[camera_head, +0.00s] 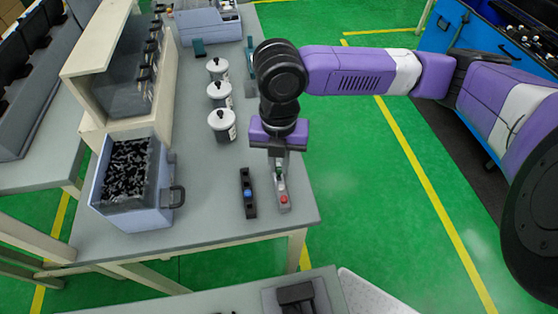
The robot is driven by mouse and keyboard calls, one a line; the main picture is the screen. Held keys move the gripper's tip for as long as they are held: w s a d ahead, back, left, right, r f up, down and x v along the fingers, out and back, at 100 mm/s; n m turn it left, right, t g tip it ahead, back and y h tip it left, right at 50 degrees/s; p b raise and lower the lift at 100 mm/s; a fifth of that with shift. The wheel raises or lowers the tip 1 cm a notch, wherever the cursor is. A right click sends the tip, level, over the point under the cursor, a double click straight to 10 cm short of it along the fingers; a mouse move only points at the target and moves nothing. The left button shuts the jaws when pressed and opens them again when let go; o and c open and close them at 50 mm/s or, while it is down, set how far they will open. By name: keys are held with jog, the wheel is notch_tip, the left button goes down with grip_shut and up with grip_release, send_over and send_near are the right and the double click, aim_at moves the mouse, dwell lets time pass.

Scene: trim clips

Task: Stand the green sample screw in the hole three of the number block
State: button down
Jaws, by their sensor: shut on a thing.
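My gripper (279,162) points down over the far end of a narrow light grey block (284,207) near the table's front right corner. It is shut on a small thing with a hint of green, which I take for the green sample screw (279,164). The fingers hide most of it, and I cannot tell whether its lower end touches the block. A red piece (283,199) stands in the near part of the grey block. A black block (249,208) with a blue piece (248,194) lies just left of it. No hole numbers are legible on either block.
A bin of black clips (168,195) stands at the table's front left. A beige rack (120,75) is at the left. The tabletop between bin and blocks is clear.

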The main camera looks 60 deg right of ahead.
jog(key=shift+f+b, duration=1.1)
jog(key=shift+f, duration=0.35)
dwell(0.5)
jog(key=c, duration=1.3)
grip_release()
jog(key=shift+c, duration=0.2)
jog(key=shift+r, duration=3.95)
